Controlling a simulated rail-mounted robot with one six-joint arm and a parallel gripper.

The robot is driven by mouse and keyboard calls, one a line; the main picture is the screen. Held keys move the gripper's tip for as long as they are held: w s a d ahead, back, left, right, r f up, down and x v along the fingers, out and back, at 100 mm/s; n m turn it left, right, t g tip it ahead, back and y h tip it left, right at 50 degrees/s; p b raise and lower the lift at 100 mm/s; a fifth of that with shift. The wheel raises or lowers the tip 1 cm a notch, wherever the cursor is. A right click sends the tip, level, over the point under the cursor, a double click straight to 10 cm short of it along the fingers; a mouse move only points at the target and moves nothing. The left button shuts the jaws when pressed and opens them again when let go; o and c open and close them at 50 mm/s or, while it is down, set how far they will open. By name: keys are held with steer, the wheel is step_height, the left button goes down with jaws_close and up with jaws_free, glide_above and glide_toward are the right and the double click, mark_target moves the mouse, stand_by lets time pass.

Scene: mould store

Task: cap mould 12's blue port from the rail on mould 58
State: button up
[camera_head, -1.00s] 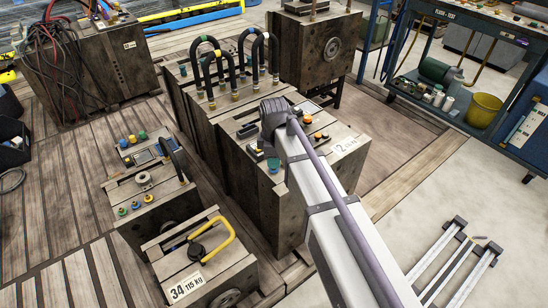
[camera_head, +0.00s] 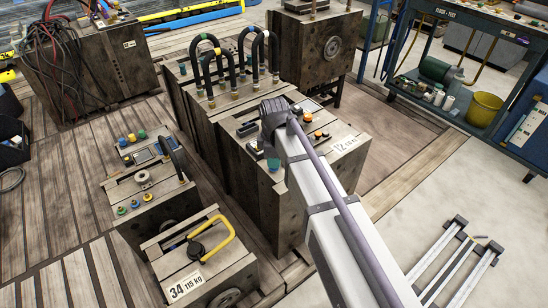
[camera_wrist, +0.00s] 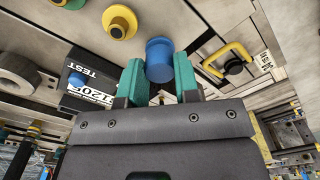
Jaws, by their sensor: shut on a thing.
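Mould 12 (camera_head: 343,165) is the wooden block with a "12" label, under my arm in the head view. My gripper (camera_head: 272,164) is small there, at its near left top edge and partly hidden by my wrist. In the wrist view, my gripper (camera_wrist: 160,82) has teal fingers shut on a blue cap (camera_wrist: 159,58). The cap sits between the fingertips. A yellow port-like fitting (camera_wrist: 120,22) lies just beyond it. I cannot pick out mould 12's blue port for sure. A block with rows of coloured caps (camera_head: 135,204) stands left; its number is not readable, so I cannot confirm mould 58.
Mould 34 (camera_head: 188,288) with a yellow handle (camera_head: 226,240) stands at the front. Tall hoses (camera_head: 232,68) rise behind mould 12. A black box marked TEST (camera_wrist: 95,88) is close to my left finger. Open floor (camera_head: 400,215) lies to the right.

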steer(key=shift+f+b, duration=0.35)
stand_by(0.4)
steer(key=o, duration=0.9)
steer(key=shift+o, duration=0.2)
steer(key=shift+r, duration=0.15)
step_height(320, 180, up, 11)
steer(key=p, duration=1.1)
steer(key=shift+f, duration=0.2)
